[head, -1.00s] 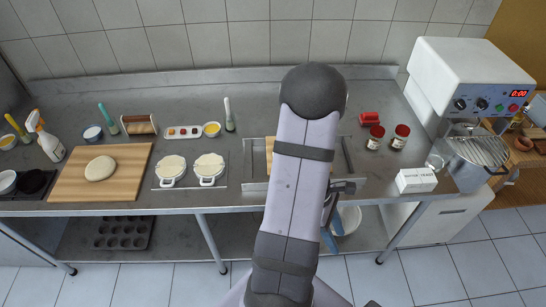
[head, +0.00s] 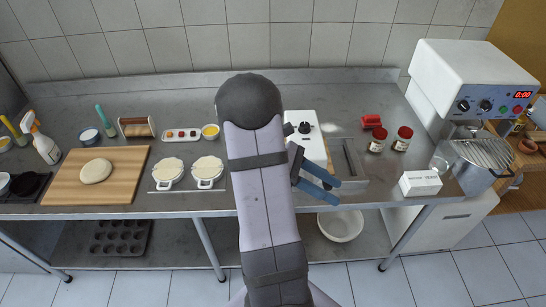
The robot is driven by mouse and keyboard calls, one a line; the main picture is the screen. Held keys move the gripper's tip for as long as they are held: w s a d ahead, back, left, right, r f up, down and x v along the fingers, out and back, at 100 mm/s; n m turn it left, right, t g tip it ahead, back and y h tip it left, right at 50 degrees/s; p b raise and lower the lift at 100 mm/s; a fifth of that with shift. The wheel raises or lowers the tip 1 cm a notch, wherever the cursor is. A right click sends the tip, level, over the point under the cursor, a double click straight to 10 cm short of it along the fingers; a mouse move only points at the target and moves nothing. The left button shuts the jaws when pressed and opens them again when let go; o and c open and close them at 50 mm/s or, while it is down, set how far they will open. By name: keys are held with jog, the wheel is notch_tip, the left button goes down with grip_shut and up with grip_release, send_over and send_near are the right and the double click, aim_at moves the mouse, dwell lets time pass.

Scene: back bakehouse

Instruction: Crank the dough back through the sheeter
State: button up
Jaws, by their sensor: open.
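The sheeter (head: 309,150) has a white body with a black knob on top and stands right of my arm on the steel bench. Its grey metal tray (head: 350,160) extends to the right, with no dough seen on it. My arm covers the sheeter's left side, and I cannot make out any dough in it or its crank. My gripper (head: 337,192) is open at the bench's front edge, in front of the sheeter, its blue fingers pointing right. I see nothing between the fingers.
A round dough piece (head: 96,171) lies on a wooden board (head: 125,183) at left. Two white round pans (head: 206,183) sit left of my arm. Red-lidded jars (head: 403,139), a white box (head: 419,183) and a mixer (head: 470,80) stand at right. A white bowl (head: 340,227) is below.

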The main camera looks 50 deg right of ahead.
jog(key=w+a+r+h+b, duration=0.1)
jog(key=w+a+r+b, duration=0.1)
jog(key=w, duration=0.5)
jog(key=w+a+r+n+t+h+b, duration=0.1)
jog(key=w+a+r+h, duration=0.1)
jog(key=w, duration=0.6)
jog(key=shift+a+r+n+b, duration=0.15)
jog(key=shift+r+n+b, duration=0.15)
jog(key=shift+r+b, duration=0.1)
jog(key=shift+w, duration=0.1)
jog(key=c, duration=0.7)
jog(key=shift+f+b, duration=0.25)
jog(key=shift+b, duration=0.1)
grip_shut()
jog(key=shift+w+a+f+b, duration=0.4)
jog(key=shift+f+b, duration=0.2)
jog(key=shift+b, duration=0.9)
jog(key=shift+w+a+f+b, duration=0.25)
jog(key=shift+w+f+b, duration=0.25)
jog(key=shift+b, duration=0.95)
